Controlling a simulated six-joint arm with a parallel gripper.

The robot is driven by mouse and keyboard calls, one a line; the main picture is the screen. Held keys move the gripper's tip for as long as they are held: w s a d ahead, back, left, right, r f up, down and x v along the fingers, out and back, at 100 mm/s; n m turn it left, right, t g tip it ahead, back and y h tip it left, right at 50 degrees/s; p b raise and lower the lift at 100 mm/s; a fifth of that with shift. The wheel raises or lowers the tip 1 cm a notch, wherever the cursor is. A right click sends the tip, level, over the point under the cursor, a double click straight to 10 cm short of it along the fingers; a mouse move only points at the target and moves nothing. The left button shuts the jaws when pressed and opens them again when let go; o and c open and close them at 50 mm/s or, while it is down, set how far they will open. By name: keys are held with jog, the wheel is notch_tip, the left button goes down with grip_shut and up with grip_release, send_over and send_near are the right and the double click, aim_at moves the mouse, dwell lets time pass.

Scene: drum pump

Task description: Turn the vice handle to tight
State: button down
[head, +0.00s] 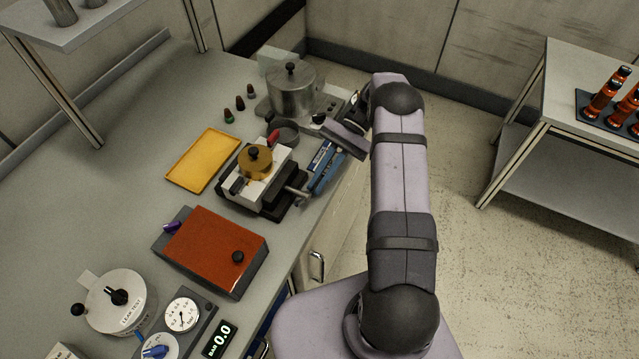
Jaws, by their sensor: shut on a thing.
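The vice (240,189) stands near the bench's front edge, with pale jaws on a dark base. A round brass part with a black knob (255,160) sits at its jaws. The vice handle (294,190) sticks out on the right side of the vice as a short grey bar. My arm reaches over from the right, and my gripper (304,191) is down at the handle, shut on it. The fingertips are small here, and the handle's far end is partly hidden. The handle's exact angle cannot be told.
An orange-red box (215,250) and a yellow tray (203,160) lie near the vice. Gauges (182,314) are at the front left. A side table (590,100) stands at right.

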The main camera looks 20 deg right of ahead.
jog(key=shift+f, duration=0.1)
dwell(0.3)
jog(key=c, duration=1.9)
grip_release()
notch_tip(320, 180, up, 10)
jog(key=b, duration=0.2)
jog(key=shift+b, duration=0.3)
